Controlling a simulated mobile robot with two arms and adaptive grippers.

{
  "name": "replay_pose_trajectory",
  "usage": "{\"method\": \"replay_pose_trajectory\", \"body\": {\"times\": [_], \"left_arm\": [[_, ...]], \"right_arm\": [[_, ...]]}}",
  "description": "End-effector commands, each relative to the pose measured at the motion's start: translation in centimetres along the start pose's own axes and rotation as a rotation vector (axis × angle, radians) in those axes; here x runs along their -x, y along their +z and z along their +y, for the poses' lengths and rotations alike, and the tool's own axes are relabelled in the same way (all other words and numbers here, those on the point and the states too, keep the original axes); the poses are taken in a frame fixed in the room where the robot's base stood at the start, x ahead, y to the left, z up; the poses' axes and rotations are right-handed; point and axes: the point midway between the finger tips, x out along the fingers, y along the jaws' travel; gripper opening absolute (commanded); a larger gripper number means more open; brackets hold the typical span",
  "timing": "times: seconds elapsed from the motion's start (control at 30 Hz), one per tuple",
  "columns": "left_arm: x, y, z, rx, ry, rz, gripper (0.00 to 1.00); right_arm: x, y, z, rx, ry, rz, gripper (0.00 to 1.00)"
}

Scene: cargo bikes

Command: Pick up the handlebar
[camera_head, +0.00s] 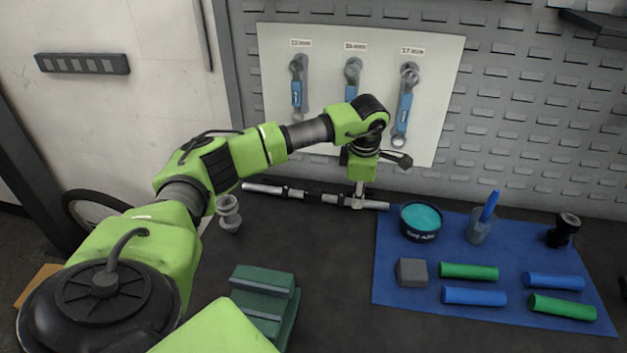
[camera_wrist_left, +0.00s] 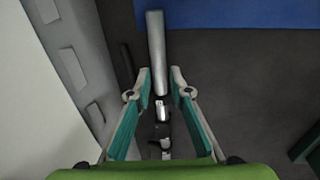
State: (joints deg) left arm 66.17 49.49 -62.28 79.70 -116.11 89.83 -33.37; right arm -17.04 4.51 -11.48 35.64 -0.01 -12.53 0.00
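The handlebar (camera_head: 285,190) is a straight bar, silver at the ends with a black middle and clamp pieces. It lies on the dark bench along the foot of the wall. My left gripper (camera_head: 360,188) points down over its right part. In the left wrist view, the handlebar (camera_wrist_left: 156,45) runs between the two fingers of my left gripper (camera_wrist_left: 160,82). The fingers are apart, one on each side of the bar, with a gap visible at the tips. Whether they touch it is hard to tell. My right gripper is not in view.
A blue mat (camera_head: 400,282) at the right holds a tub (camera_head: 420,222), a cup (camera_head: 480,228), a grey block (camera_head: 411,272) and several green and blue grips. A green stand (camera_head: 265,298) is in front. A grey spool (camera_head: 229,213) stands near the bar's left end. Wrenches hang behind.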

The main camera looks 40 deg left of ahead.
Motion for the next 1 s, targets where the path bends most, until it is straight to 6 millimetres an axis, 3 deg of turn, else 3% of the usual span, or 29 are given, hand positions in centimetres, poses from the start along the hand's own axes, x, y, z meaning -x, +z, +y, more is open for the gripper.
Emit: {"method": "replay_pose_trajectory", "body": {"times": [0.17, 0.4, 0.5, 1.0], "left_arm": [[-1.8, -0.1, 0.0, 0.001, -0.001, 0.002, 0.19], [-1.9, -0.1, 0.0, 0.000, 0.001, 0.001, 0.19], [-1.9, -0.1, 0.0, 0.000, 0.001, 0.001, 0.00], [-1.0, 0.0, 0.3, 0.000, 0.005, -0.002, 0.00]], "right_arm": [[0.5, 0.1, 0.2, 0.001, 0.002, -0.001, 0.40], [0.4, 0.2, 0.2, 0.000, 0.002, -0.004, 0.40], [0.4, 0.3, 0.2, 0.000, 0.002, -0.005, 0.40], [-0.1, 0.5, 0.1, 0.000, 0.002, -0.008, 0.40]]}}
